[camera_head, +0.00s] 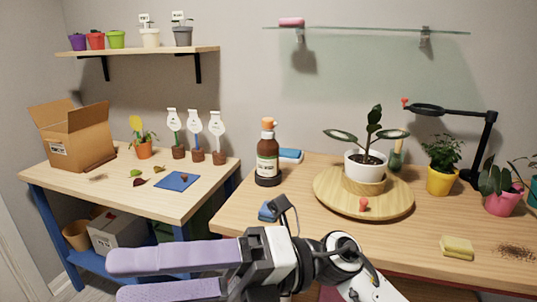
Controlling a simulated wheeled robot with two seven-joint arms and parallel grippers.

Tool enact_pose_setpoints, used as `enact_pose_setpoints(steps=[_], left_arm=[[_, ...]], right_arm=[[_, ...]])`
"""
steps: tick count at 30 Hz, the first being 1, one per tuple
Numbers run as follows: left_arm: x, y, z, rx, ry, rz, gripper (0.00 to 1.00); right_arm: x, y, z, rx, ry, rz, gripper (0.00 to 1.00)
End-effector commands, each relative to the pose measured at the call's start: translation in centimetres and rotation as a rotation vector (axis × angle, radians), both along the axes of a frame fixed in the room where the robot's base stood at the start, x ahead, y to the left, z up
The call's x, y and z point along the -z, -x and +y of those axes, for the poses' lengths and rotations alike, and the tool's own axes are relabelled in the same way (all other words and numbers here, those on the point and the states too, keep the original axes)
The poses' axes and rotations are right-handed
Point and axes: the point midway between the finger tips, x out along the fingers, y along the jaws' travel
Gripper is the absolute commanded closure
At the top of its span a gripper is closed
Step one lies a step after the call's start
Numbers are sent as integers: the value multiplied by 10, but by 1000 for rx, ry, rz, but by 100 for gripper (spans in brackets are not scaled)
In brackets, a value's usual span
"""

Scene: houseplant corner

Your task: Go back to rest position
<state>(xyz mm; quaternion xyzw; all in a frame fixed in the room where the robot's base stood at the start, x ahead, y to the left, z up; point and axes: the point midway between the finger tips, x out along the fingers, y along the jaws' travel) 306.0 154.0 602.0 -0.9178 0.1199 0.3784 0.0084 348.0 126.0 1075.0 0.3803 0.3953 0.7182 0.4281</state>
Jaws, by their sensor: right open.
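My right gripper (118,278) is in the lower middle of the head view. Its arm comes in from the bottom right, and its two lavender fingers point left. The fingers are apart with nothing between them, so it is open and empty. It shows in front of the near edges of both tables. The lower finger is partly cut off by the bottom of the picture. My left gripper is not in view.
The right table (300,215) bears a brown bottle (267,160), a round wooden stand (330,200) with a white-potted plant (362,160), a yellow sponge (457,247) and a black lamp (486,140). The left table (90,185) holds a cardboard box (75,138) and several small plants.

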Motion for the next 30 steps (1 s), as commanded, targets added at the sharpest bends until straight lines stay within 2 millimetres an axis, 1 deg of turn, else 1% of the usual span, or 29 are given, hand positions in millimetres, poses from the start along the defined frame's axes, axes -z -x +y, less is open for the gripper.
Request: enact_pose_setpoints(steps=[1,2,4,5,6,8,9,11,12,14,15,17,18,19,20,21,23,24,26,27,30], left_arm=[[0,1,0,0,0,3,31],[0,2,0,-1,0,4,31],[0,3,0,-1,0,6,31],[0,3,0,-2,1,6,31],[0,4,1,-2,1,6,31],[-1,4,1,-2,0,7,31],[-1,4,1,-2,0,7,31],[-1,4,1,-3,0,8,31],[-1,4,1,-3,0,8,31],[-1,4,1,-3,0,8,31],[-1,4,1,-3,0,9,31],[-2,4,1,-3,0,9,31],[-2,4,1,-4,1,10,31],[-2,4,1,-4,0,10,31],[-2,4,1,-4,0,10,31],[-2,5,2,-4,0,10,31],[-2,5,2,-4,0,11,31],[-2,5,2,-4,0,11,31],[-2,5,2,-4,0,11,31],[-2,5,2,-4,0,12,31],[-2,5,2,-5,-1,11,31]], right_arm=[[-5,-16,-8,68,-96,156,31],[-6,-27,-13,112,-149,244,31],[-2,-58,-32,221,-259,454,31],[4,-72,-42,270,-301,545,31],[16,-90,-56,338,-352,668,31],[44,-115,-81,446,-419,855,31],[66,-128,-98,515,-454,975,31],[103,-142,-121,614,-495,1141,31],[129,-148,-136,677,-515,1245,31],[170,-150,-158,768,-538,1393,31],[198,-148,-171,825,-547,1488,31],[239,-140,-190,910,-556,1625,31],[266,-131,-203,966,-558,1714,31],[286,-123,-211,1004,-557,1779,31],[306,-114,-219,1043,-556,1845,31],[331,-99,-229,1096,-549,1930,31],[366,-75,-243,1168,-539,2050,31],[386,-58,-251,1213,-529,2125,31],[413,-32,-261,1272,-512,2227,31],[427,-16,-267,1307,-500,2284,31],[453,18,-276,1372,-474,2395,31]])
